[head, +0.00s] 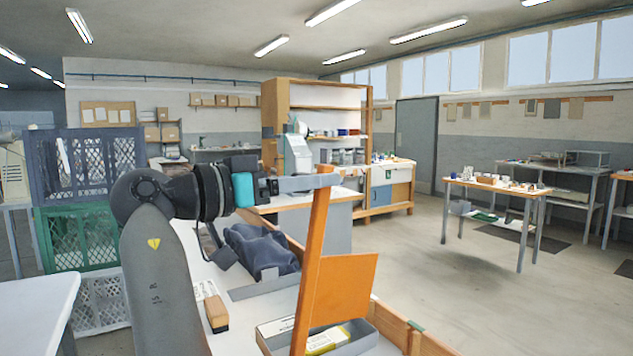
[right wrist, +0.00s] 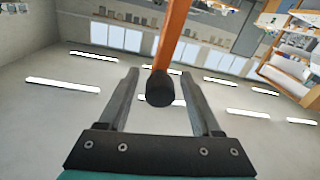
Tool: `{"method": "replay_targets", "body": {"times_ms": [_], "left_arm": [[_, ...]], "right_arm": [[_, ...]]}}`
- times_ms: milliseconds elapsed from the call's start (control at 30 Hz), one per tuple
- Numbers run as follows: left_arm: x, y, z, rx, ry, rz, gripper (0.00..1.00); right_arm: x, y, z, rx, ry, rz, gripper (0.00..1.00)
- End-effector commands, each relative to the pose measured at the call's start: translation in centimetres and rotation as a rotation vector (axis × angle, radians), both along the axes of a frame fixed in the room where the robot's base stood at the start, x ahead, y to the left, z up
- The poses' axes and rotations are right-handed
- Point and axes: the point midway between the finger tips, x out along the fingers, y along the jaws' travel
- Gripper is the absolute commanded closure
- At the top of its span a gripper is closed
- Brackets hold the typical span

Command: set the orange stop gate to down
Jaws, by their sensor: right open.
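The orange stop gate (head: 313,250) is a long orange bar that stands up steeply, leaning a little right toward its top in the head view. An orange panel (head: 345,284) shows beside its lower part. My right gripper (head: 304,183) is at the top end of the bar, with its fingers pointing right. In the right wrist view the orange bar (right wrist: 171,35) ends in a black knob (right wrist: 160,88), which appears between the two open fingers, with gaps on both sides. Whether a finger touches it is not clear. My left gripper is not in view.
A grey tray (head: 268,342) with boxes lies at the bar's foot. A wooden-handled brush (head: 216,312) and a dark cloth bundle (head: 262,248) lie on the white bench. Crates (head: 84,238) stand at left. Open floor (head: 455,285) lies to the right.

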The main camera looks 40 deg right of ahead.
Motion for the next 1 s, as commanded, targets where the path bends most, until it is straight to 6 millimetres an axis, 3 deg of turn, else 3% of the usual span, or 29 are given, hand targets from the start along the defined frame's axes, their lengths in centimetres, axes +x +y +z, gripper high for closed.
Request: {"method": "replay_targets", "body": {"times_ms": [167, 467, 1000], "left_arm": [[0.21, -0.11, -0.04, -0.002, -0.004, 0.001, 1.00], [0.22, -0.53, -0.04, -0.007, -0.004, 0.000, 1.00], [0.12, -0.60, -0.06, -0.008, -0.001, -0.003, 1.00]], "right_arm": [[-0.09, -1.24, -0.01, 0.000, 0.001, -0.001, 0.34], [-0.08, -1.38, -0.01, 0.000, 0.001, 0.000, 0.35], [-0.06, -1.34, -0.01, 0.000, 0.001, 0.001, 0.96]]}}
